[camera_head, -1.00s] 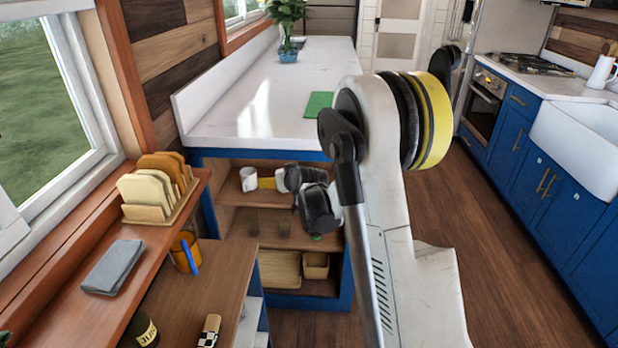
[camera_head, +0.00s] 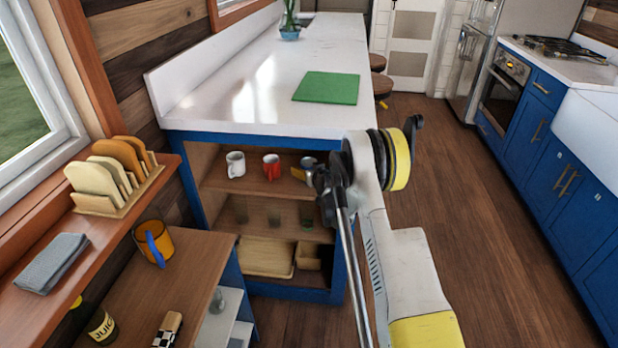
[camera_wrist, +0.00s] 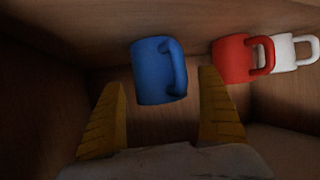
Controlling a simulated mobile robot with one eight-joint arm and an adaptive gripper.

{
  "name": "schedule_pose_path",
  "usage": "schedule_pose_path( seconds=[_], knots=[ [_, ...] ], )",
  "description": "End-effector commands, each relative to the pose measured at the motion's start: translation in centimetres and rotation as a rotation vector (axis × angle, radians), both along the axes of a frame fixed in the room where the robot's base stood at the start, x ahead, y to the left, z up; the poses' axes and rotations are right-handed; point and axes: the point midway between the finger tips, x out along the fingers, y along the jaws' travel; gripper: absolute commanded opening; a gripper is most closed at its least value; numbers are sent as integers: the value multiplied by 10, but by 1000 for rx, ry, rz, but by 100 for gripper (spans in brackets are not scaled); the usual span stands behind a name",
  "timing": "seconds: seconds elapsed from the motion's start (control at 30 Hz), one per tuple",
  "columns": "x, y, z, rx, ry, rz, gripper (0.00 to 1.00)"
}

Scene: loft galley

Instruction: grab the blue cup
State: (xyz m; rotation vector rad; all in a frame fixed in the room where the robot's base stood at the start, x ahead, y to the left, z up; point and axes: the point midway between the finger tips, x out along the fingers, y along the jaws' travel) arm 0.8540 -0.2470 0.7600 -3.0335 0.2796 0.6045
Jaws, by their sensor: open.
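The blue cup (camera_wrist: 154,72) stands ahead of my gripper in the wrist view, inside the shelf, with its handle on the right side. My gripper (camera_wrist: 162,84) is open, with one yellow finger to the left and one to the right, and the cup lies just beyond and between the tips. In the head view my gripper (camera_head: 300,173) reaches into the top shelf of the island, and my arm hides most of the area around the blue cup.
A red cup (camera_wrist: 231,59) stands close right of the blue cup, with a white cup (camera_wrist: 291,52) beyond it. In the head view, the shelf's top board (camera_head: 265,133) lies just above. A green board (camera_head: 327,87) lies on the counter (camera_head: 250,80). The wooden floor (camera_head: 450,200) is clear.

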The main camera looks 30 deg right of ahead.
Motion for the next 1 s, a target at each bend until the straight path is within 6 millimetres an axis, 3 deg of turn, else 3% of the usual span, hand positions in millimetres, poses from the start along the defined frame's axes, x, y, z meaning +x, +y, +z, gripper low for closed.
schedule_pose_path(
  seconds=[0.3,0.5,0.53,1.0],
  knots=[
    [8,-2,-2,0,0,0,87],
    [8,-2,-2,0,0,0,27],
    [8,-2,-2,0,0,0,23],
    [9,0,9,-1,-1,0,22]
  ],
)
